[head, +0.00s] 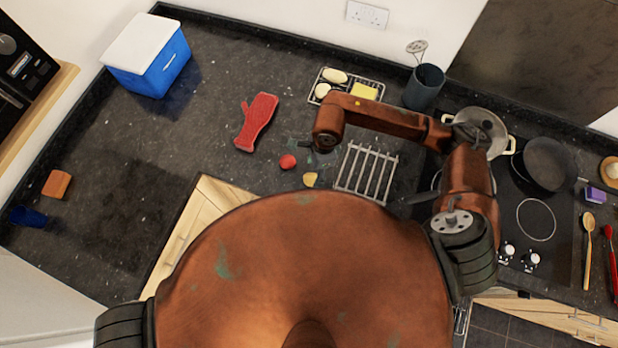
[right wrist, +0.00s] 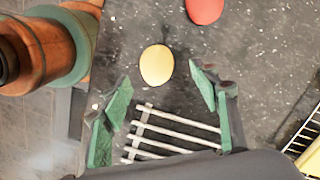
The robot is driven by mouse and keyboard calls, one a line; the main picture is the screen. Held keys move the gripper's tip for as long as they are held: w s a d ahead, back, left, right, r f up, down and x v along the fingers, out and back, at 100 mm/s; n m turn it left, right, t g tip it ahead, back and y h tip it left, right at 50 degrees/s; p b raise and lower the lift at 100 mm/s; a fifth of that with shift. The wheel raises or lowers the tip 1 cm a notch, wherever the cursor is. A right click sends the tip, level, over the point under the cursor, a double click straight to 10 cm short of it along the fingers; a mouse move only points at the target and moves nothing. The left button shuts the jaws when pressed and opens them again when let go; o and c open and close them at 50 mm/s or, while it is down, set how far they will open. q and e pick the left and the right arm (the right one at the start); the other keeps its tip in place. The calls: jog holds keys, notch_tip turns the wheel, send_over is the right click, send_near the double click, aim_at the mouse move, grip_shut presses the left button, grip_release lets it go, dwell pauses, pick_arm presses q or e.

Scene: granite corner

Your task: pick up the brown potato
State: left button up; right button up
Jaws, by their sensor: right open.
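The potato (head: 310,179) is a small, rounded, yellow-tan lump on the dark speckled counter, just left of a wire rack. In the right wrist view the potato (right wrist: 157,65) lies beyond the fingertips, roughly between their lines and touching neither. My right gripper (head: 316,152) is mostly hidden under its own arm in the head view. In the right wrist view the right gripper (right wrist: 161,92) is open and empty, with green fingers spread on both sides. My left gripper is not in view.
A red ball-like item (head: 288,161) lies near the potato. The wire rack (head: 367,172) is right beside it. A red mitt (head: 257,122) lies to the left. Another rack (head: 349,80) holds pale items and a yellow block.

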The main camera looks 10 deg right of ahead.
aim_at(313, 176)
jog(key=f, duration=0.1)
jog(key=f+p, duration=0.1)
jog(key=f, duration=0.2)
jog(key=shift+s+a+f+p, duration=0.2)
jog(key=shift+s+a+p, duration=0.05)
jog(key=shift+a+p, duration=0.05)
jog(key=shift+f, duration=0.35)
jog(key=c, duration=1.3)
jog(key=shift+w+r, duration=0.1)
